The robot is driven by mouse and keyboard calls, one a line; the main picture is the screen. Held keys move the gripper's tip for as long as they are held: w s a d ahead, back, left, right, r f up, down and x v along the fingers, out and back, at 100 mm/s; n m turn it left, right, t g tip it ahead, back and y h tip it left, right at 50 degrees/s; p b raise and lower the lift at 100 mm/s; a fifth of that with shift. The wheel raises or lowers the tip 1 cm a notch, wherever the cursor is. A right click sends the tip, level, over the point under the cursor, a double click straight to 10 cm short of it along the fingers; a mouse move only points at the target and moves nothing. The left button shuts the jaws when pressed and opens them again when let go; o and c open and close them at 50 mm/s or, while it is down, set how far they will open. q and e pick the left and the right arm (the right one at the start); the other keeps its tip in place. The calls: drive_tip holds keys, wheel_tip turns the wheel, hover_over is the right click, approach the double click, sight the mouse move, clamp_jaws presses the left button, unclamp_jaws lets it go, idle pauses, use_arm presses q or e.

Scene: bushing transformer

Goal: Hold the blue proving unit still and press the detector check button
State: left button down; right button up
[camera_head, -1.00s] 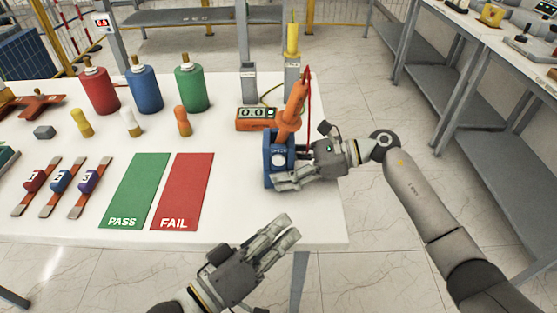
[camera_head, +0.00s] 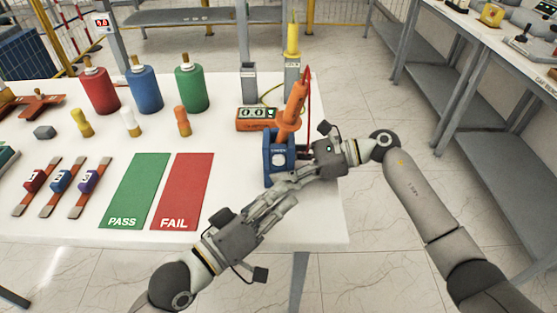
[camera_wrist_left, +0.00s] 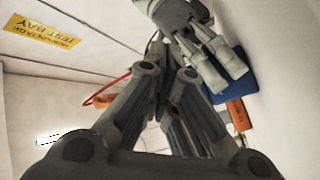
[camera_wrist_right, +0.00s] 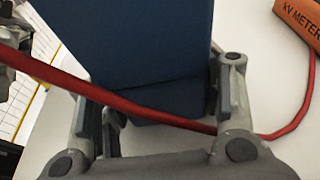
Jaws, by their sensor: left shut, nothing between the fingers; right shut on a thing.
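The blue proving unit (camera_head: 270,166) stands upright near the right edge of the white table. It has a pale patch on its front. The orange detector (camera_head: 293,105) rises tilted from its top. My right gripper (camera_head: 290,178) is shut on the unit from the right; in the right wrist view the blue body (camera_wrist_right: 140,45) lies between its fingers. My left gripper (camera_head: 291,186) is shut and empty, its fingertips just in front of the unit's lower part, close to the right fingers. Contact cannot be told. In the left wrist view the unit (camera_wrist_left: 212,88) is partly hidden. I cannot make out the check button.
An orange kV meter (camera_head: 252,119) stands behind the unit. A red cable (camera_wrist_right: 160,115) crosses my right gripper's view. The green PASS mat (camera_head: 136,190) and red FAIL mat (camera_head: 183,190) lie to the left. Coloured bottles (camera_head: 145,90) stand at the back.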

use_arm(q)
drive_tip(key=shift+w, duration=1.9)
drive_tip(key=shift+w, duration=0.1)
drive_tip(key=shift+w, duration=0.3)
drive_tip(key=shift+w, duration=0.45)
idle(0.5)
drive_tip(key=shift+s, duration=0.9)
drive_tip(key=shift+s, duration=2.5)
